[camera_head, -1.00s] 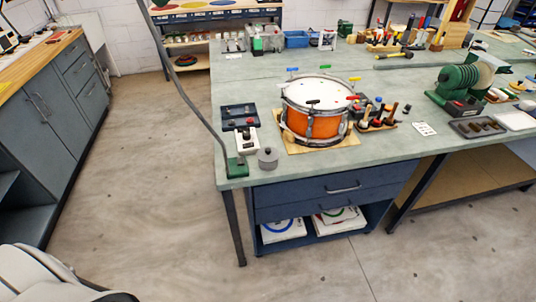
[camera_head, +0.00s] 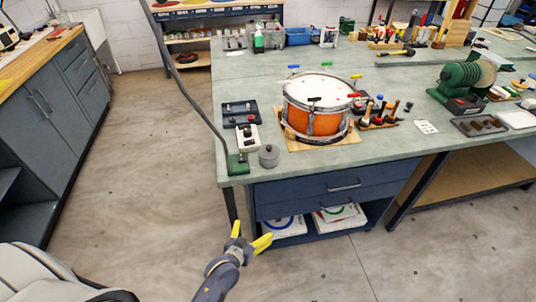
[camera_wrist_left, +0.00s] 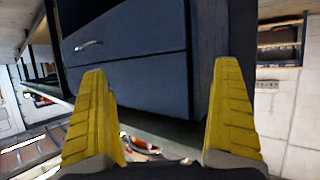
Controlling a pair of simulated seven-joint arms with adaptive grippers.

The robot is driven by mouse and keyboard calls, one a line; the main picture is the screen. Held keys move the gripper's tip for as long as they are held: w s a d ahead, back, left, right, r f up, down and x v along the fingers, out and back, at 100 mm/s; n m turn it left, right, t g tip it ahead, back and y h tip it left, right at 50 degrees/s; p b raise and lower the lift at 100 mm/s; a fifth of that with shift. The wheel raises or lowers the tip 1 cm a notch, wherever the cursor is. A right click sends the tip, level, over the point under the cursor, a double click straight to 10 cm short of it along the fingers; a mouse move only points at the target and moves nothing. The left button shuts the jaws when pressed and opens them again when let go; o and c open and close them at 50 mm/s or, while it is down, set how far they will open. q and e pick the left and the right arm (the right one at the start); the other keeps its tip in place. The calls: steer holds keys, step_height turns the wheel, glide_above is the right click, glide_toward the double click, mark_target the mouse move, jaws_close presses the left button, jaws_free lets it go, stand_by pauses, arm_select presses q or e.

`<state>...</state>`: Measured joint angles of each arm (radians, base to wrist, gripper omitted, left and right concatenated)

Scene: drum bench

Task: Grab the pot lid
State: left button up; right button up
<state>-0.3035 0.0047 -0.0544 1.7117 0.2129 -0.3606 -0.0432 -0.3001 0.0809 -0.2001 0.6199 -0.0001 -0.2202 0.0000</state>
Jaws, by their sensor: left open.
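A small grey round pot with a knobbed lid (camera_head: 268,151) stands upright near the front left corner of the green bench top. The lid appears to sit on the pot. My left gripper (camera_head: 249,235) is open and empty, in front of the bench and below its top. Its yellow fingers are spread apart, clear of the pot. In the left wrist view the open fingers (camera_wrist_left: 162,70) frame the blue drawer unit (camera_wrist_left: 125,50); the pot and lid cannot be made out there. My right gripper is not in view.
A green-based lamp stand (camera_head: 238,164) with a tall pole and a white switch box (camera_head: 247,138) stand left of the pot. An orange drum (camera_head: 315,112) sits behind and right. The bench front edge (camera_head: 330,171) lies between gripper and pot.

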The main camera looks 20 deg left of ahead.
arm_select(q)
step_height(320, 180, up, 12)
steer(key=w+t, duration=0.2)
steer(key=w, duration=0.1)
steer(key=t, duration=0.3)
glide_toward(269, 147)
steer(key=w, duration=0.5)
steer(key=shift+f, duration=0.15)
steer(key=shift+w+d, duration=0.15)
steer(key=shift+w, duration=1.15)
steer(key=shift+w+d, duration=0.2)
steer(key=shift+w, duration=1.15)
steer(key=c, duration=1.2)
